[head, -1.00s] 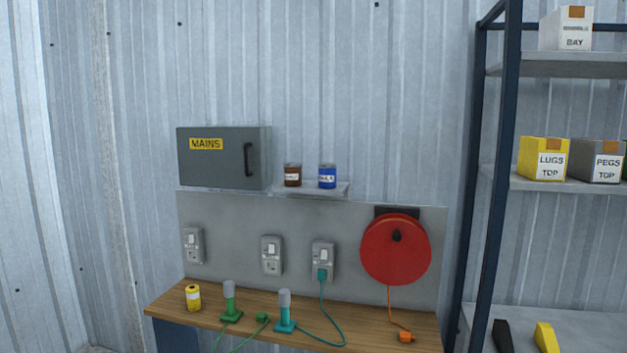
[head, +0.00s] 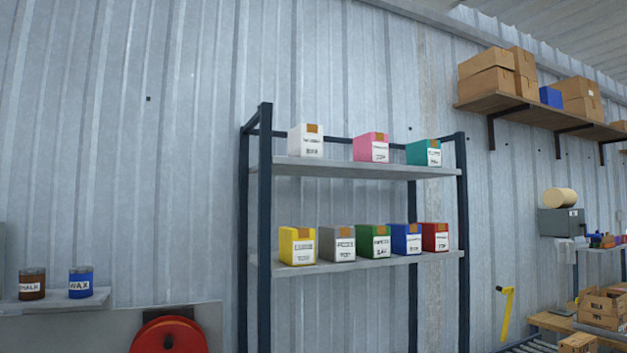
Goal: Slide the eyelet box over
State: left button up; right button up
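Several small labelled boxes stand on a dark-framed shelf rack. The upper shelf holds a white box (head: 306,141), a pink box (head: 371,147) and a teal box (head: 424,152). The lower shelf holds a yellow box (head: 297,246), a grey box (head: 337,244), a green box (head: 373,242), a blue box (head: 405,239) and a red box (head: 435,237). Their labels are too small to read surely, and I cannot tell which is the eyelet box. Neither of my grippers is in view.
The rack's upper shelf (head: 350,171) has free room between its boxes; the lower shelf (head: 360,265) is tightly filled. Chalk (head: 32,284) and wax (head: 81,282) tins sit on a ledge at left, above a red reel (head: 168,336). A wall shelf (head: 540,114) with cartons is at upper right.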

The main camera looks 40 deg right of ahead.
aim_at(370, 147)
jog(key=z, duration=1.6)
jog(key=i+l, duration=0.15)
